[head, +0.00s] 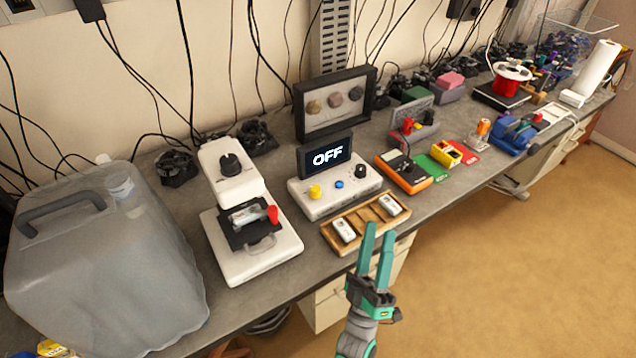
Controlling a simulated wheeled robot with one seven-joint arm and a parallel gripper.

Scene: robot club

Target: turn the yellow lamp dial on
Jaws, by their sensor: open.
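The yellow lamp dial (315,192) is a small round knob at the left of a white control box (338,190) on the bench. A blue button (339,184) and a black knob (361,172) sit to its right on the same box. A dark display (326,156) behind them reads "OFF". My gripper (378,232) is open and empty, with teal fingers pointing up and away in the picture. It is at the bench's front edge, to the right of and nearer than the dial, apart from it.
A wooden tray (345,216) with white pieces lies between my gripper and the control box. A white microscope-like device (251,262) stands left of the box, and an orange meter (404,178) stands right of it. A large translucent jug (100,265) fills the left. Floor is clear at right.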

